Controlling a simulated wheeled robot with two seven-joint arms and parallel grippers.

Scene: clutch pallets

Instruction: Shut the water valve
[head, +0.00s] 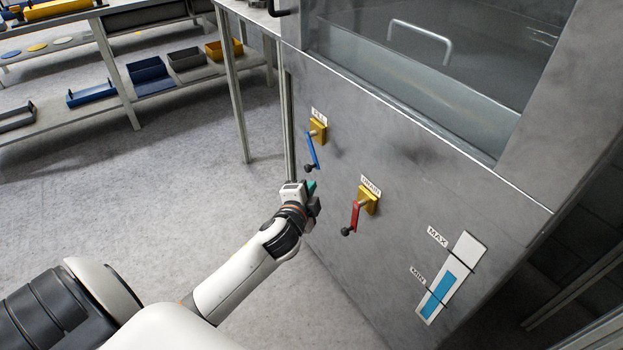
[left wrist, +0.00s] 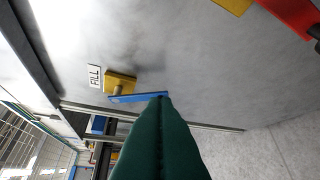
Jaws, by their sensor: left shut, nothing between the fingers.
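The blue valve lever (head: 312,150) hangs down from a yellow mount (head: 318,130) under the FILL label on the grey metal cabinet. It ends in a black knob (head: 308,168). In the left wrist view the blue lever (left wrist: 135,98) shows with its yellow mount (left wrist: 120,82); its knob end is hidden behind my green fingers. My left gripper (head: 312,187) is shut and empty, just below the blue lever's knob; I cannot tell whether they touch. The red lever (head: 355,215) on its yellow mount (head: 368,198), under the DRAIN label, hangs down to the right. My right gripper is not in view.
A level gauge (head: 452,277) marked MAX and MIN, with a blue column, is at lower right. A clear window with a handle (head: 420,38) is above. Shelves (head: 60,125) with bins stand at back left. The floor on the left is open.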

